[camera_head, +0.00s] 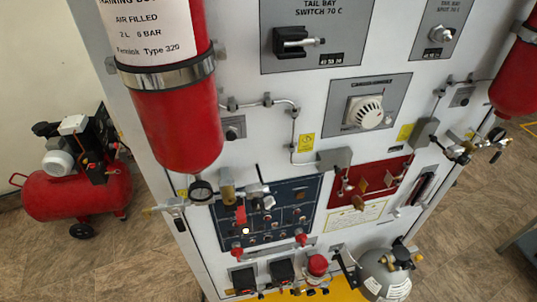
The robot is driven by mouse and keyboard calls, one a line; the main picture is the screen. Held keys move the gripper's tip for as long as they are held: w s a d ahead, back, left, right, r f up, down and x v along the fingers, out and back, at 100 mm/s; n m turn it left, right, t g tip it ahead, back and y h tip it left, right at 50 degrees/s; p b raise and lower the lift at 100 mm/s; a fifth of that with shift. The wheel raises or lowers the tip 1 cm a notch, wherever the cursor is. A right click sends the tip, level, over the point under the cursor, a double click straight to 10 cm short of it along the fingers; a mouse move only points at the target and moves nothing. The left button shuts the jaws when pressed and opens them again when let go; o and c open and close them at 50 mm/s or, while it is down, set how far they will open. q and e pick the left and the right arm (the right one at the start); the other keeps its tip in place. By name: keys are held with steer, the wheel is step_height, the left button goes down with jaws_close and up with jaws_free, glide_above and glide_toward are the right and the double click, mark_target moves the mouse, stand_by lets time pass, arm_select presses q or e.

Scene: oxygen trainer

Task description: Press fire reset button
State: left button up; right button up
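The white trainer panel (265,120) fills the middle of the head view, tilted in the picture. A dark blue control panel (290,192) sits low on it, with rows of small switches and lights and one bright lamp (245,231). A red panel (377,182) with brass-coloured fittings is to its right. A larger red round knob (317,264) stands near the bottom. The labels are too small to read, so I cannot tell which part is the fire reset button. Valves and a gauge cover part of the blue panel. Neither of my grippers shows.
A red cylinder (178,128) hangs in front of the panel at left, another (515,75) at right. A grey bottle (385,278) stands at the lower right. A red compressor (80,190) is on the floor at left. Pipes and valves stick out from the panel.

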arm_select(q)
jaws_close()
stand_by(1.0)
